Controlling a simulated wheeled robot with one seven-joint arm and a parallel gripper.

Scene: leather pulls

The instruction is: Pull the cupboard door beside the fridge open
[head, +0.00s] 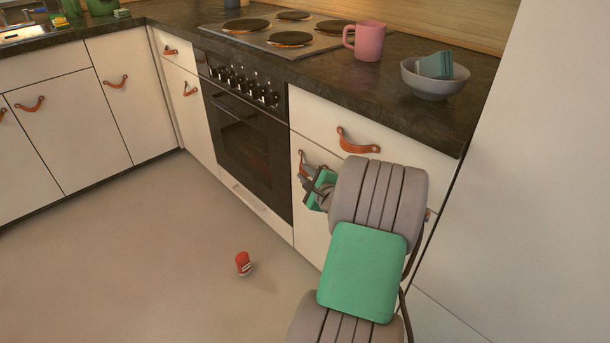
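The white cupboard door (309,232) is right of the oven, under a drawer, and looks closed. The tall white fridge side (540,170) stands to its right. The door's brown leather pull (308,157) shows near its upper left corner, partly covered by my gripper (311,183). My gripper, with green pads, is at the pull, in front of the door. I cannot tell whether its fingers are around the strap or touching it. My arm hides much of the door's right part.
A drawer with a leather pull (357,141) is just above the door. The oven (246,140) is to the left. A small red-and-white can (243,263) stands on the floor. A pink mug (367,42) and a grey bowl (434,82) are on the counter. The left floor is clear.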

